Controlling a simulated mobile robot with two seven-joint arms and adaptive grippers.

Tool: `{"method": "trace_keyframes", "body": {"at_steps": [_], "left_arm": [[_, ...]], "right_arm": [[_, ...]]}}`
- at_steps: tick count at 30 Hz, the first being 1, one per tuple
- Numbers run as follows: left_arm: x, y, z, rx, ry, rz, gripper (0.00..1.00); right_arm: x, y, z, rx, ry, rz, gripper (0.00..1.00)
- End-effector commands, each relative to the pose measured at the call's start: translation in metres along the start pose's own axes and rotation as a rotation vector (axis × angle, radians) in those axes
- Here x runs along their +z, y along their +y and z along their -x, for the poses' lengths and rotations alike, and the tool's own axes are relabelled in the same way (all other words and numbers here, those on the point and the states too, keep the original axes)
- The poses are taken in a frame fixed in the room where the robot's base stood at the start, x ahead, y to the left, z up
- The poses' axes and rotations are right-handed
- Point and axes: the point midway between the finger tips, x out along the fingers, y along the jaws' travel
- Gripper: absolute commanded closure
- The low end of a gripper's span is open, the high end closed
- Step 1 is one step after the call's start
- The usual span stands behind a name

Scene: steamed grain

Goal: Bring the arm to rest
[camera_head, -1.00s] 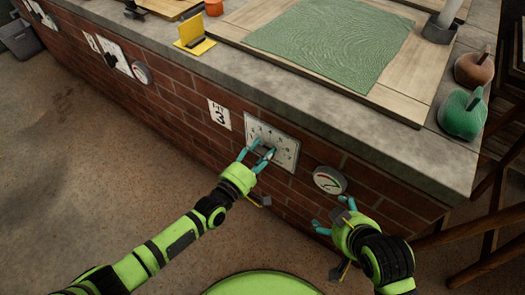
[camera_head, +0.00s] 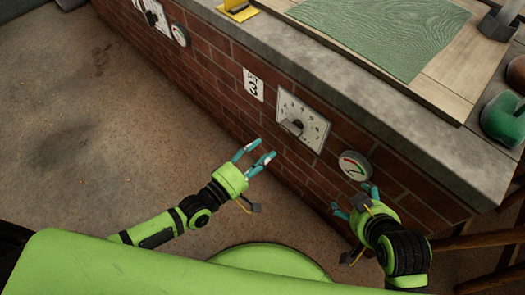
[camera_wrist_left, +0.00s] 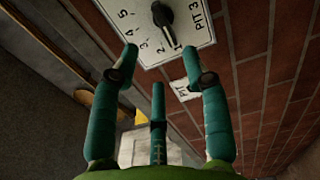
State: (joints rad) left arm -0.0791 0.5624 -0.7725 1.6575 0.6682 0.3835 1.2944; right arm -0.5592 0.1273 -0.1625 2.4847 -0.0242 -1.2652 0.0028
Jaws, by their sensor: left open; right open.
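My left gripper (camera_head: 256,160) is open and empty, in front of the brick wall and apart from the dial plate. It also shows in the left wrist view (camera_wrist_left: 160,85), its teal fingers spread. The white dial plate (camera_head: 313,125) with numbers and a dark knob (camera_head: 291,127) is on the wall, up and right of the left gripper. In the left wrist view the knob (camera_wrist_left: 162,15) is at the top, beyond the fingertips. My right gripper (camera_head: 354,200) is open and empty below the round gauge (camera_head: 354,166).
A brick counter (camera_head: 225,72) with a grey top edge runs across the view. A green cloth (camera_head: 385,30) lies on a board on top, with a green pot (camera_head: 505,117) at right. The floor (camera_head: 110,130) at left is clear.

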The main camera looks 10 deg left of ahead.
Motion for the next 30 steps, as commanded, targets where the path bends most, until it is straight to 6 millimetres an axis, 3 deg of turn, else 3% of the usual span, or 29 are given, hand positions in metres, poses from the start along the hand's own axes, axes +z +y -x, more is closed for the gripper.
{"method": "trace_keyframes", "body": {"at_steps": [9,14,20,24,30], "left_arm": [[0.001,0.0,-0.001,-0.002,-0.001,-0.002,0.54],[0.019,0.004,-0.005,-0.045,-0.03,-0.098,0.54],[0.05,0.016,-0.006,-0.218,-0.108,-0.49,0.54],[0.041,0.019,0.014,-0.402,-0.153,-0.799,0.54],[0.016,0.018,0.053,-0.632,-0.213,-1.054,0.54]], "right_arm": [[0.0,0.0,0.0,0.0,0.0,0.0,0.18],[0.0,0.0,0.0,0.0,0.001,0.0,0.18],[0.0,0.0,0.0,0.0,0.0,0.0,0.18],[0.0,0.0,0.0,0.0,0.0,0.0,0.18],[0.0,0.0,0.0,0.0,0.0,0.0,0.18]]}}
